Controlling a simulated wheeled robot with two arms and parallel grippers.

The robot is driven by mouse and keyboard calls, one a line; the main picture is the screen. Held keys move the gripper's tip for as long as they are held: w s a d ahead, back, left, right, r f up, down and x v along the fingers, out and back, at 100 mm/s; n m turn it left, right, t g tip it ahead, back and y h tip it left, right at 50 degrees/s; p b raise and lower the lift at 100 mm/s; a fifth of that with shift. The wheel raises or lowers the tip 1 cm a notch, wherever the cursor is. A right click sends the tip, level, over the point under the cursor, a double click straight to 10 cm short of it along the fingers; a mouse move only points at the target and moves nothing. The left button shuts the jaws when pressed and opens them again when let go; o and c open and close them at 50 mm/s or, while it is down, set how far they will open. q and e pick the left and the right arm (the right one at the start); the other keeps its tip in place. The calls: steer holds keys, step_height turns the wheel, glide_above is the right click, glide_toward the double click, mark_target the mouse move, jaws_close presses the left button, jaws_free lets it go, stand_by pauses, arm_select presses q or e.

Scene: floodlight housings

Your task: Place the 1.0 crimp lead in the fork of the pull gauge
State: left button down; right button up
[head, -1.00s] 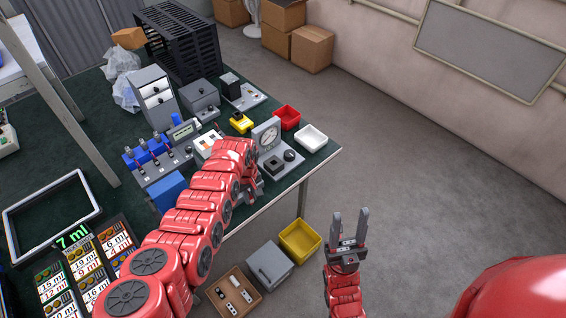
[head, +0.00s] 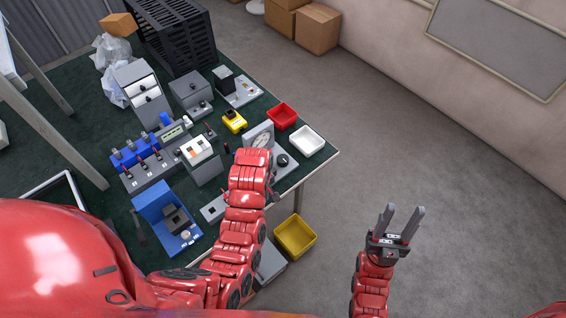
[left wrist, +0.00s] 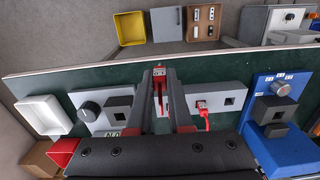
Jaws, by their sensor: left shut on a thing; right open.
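The pull gauge, a grey plate with a round dial (head: 259,137), stands near the table's right corner. In the left wrist view its plate shows a dark knob (left wrist: 90,111) and dark block (left wrist: 120,106). I cannot pick out its fork clearly. My left gripper (left wrist: 160,72) is shut on a small red piece (left wrist: 159,77), apparently the crimp lead; its size mark is unreadable. The gripper is right beside the gauge plate, and my arm hides it in the head view. My right gripper (head: 403,211) is open and empty, off the table's edge.
A grey plate with a red-tipped piece (left wrist: 203,104) lies beside the gauge, then a blue fixture (left wrist: 280,100). A white tray (head: 307,140), red bin (head: 282,116) and yellow device (head: 234,121) stand nearby. A yellow bin (head: 295,236) is below the table edge.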

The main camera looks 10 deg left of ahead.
arm_select(q)
steer(key=shift+s+r, duration=0.1)
steer(key=shift+r, duration=0.05)
steer(key=shift+w, duration=0.2)
steer(key=w+b, duration=0.3)
steer(key=w, duration=0.1)
steer(key=w+a+f+b, duration=0.1)
steer(key=w+b, duration=0.3)
steer(key=w+a+b, duration=0.1)
steer(key=w+b, duration=0.3)
steer(key=shift+w+a+f, duration=0.25)
steer(key=shift+w, duration=0.15)
steer(key=shift+w+r+p, duration=0.3)
steer(key=shift+p, duration=0.4)
steer(key=shift+w+a+f, duration=0.1)
steer(key=shift+w+a, duration=0.05)
steer(key=shift+w, duration=0.55)
steer(key=shift+w+p, duration=0.1)
steer(key=shift+p, duration=0.25)
steer(key=shift+f+p, duration=0.35)
steer(key=shift+f, duration=0.05)
steer(key=shift+f+p, duration=0.3)
steer(key=shift+f, duration=1.1)
steer(key=shift+f, duration=0.1)
